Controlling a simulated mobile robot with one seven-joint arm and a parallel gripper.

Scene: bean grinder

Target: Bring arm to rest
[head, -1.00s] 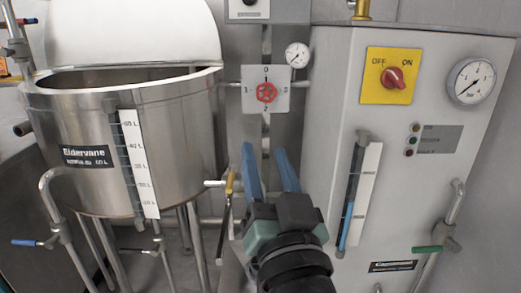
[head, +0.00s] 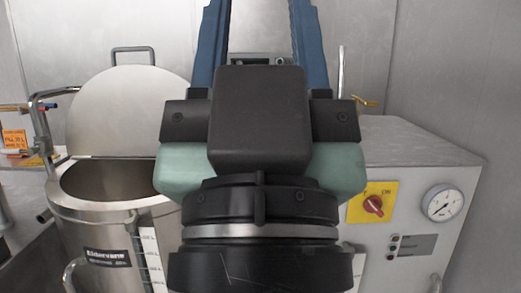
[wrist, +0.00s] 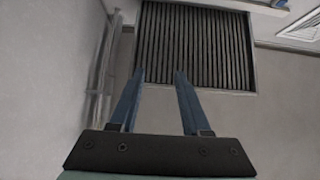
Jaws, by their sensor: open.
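My gripper (head: 260,28) is raised close in front of the head camera, in the middle of the view. Its two blue fingers point up and stand apart, with nothing between them. In the wrist view the gripper (wrist: 159,75) is also open and empty, its fingers pointing toward a dark slatted panel (wrist: 195,45) in a pale surface. The gripper touches nothing that I can see. The wrist hides the middle of the head view.
A steel kettle (head: 95,215) with its round lid (head: 128,110) raised stands at left. A grey cabinet (head: 425,155) with a red knob on a yellow plate (head: 373,203) and a dial gauge (head: 443,202) stands at right. Bare walls are behind. A pipe (wrist: 103,70) runs along the left in the wrist view.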

